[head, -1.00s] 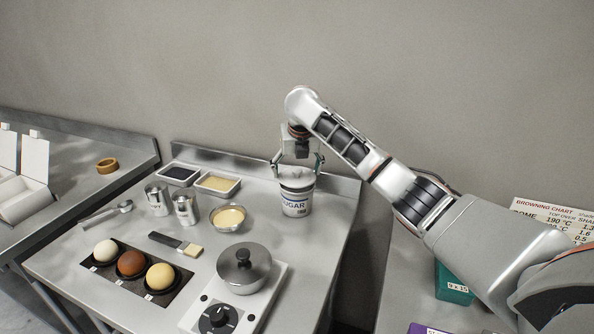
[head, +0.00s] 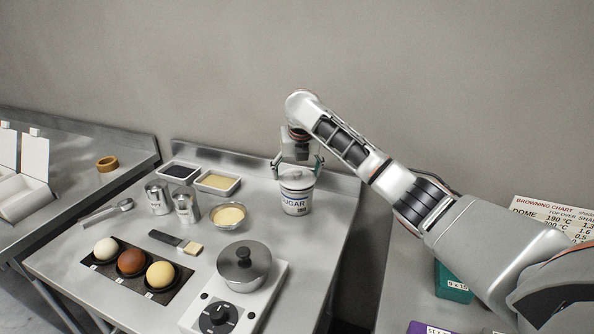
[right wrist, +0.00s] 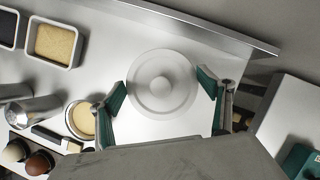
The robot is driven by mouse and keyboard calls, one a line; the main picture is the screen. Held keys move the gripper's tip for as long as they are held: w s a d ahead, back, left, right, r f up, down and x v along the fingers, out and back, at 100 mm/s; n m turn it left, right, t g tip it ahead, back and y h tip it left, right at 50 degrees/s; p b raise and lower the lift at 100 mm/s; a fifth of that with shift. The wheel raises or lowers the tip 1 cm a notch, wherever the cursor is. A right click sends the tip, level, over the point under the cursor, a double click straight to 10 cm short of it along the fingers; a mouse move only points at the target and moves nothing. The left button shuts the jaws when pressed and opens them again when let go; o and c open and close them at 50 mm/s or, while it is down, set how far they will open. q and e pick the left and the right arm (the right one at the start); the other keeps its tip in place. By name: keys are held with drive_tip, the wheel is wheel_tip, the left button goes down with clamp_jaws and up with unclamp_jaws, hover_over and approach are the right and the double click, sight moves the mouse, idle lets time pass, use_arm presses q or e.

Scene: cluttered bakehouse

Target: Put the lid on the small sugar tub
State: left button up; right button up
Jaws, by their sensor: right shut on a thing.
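The small sugar tub (head: 296,205) is white with a dark SUGAR label and stands upright near the back right of the steel table. My right gripper (head: 297,172) is directly above it, fingers pointing down on either side of its top. It is shut on the lid (right wrist: 162,84), a pale round disc with a central knob, held by its rim between the green finger pads. In the head view the lid is at the tub's mouth; I cannot tell whether it touches the rim. In the right wrist view the lid hides the tub. My left gripper is not in view.
A cream-filled bowl (head: 229,215), metal shakers (head: 186,207), and two trays, one dark (head: 180,173) and one yellow (head: 217,184), stand left of the tub. The table's raised back edge (head: 335,185) runs close behind.

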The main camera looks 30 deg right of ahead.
drive_tip(key=shift+f, duration=0.35)
drive_tip(key=o, duration=0.9)
drive_tip(key=shift+o, duration=0.4)
drive_tip(key=shift+r, duration=0.1)
drive_tip(key=shift+r, duration=3.9)
drive_tip(key=shift+f, duration=0.1)
